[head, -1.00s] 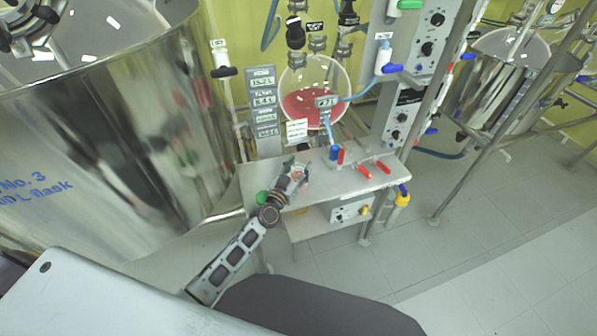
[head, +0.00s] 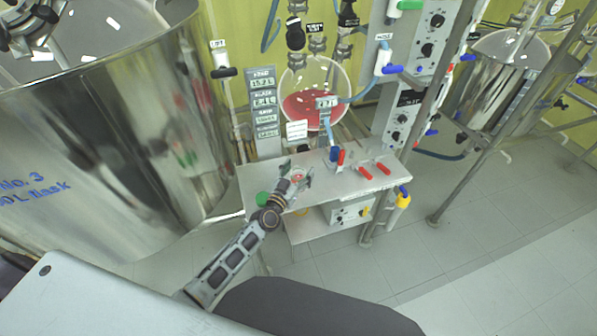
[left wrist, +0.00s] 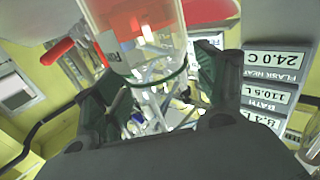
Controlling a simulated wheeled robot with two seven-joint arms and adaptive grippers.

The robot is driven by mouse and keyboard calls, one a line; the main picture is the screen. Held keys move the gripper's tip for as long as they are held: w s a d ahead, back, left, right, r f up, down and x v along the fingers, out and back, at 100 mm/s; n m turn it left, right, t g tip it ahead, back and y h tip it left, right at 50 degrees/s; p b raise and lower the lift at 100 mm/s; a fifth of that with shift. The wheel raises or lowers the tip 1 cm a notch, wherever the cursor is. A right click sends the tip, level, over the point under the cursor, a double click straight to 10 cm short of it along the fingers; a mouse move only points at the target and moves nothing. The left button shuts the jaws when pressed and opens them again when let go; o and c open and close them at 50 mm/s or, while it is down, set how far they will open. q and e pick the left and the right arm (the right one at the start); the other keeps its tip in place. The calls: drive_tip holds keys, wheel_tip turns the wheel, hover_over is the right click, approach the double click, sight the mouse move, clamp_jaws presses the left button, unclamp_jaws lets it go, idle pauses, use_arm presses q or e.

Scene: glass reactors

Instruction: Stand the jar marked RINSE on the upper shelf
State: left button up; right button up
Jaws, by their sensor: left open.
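A small clear jar (head: 297,177) with something reddish in it is at the front left of the upper shelf (head: 325,183), between the fingers of my left gripper (head: 298,176). In the left wrist view the clear glass jar (left wrist: 135,45), red toward the top of the picture, lies between the two dark green fingers of the left gripper (left wrist: 155,85). The fingers are spread. I cannot read a RINSE mark, and the jar's base is hard to see.
Red handles (head: 365,173) and a blue-and-red fitting (head: 336,155) are on the shelf's right half. A round flask (head: 315,90) with red liquid hangs behind. A large steel vessel (head: 110,130) stands left. A control box (head: 350,211) sits beneath the shelf.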

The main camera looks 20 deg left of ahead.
use_arm(q)
drive_tip(key=shift+r, duration=0.15)
drive_tip(key=shift+s+a, duration=0.4)
drive_tip(key=shift+s, duration=1.55)
drive_tip(key=shift+s+a, duration=0.35)
drive_tip(key=shift+s, duration=1.65)
drive_tip(key=shift+s+a, duration=0.4)
drive_tip(key=shift+s, duration=1.55)
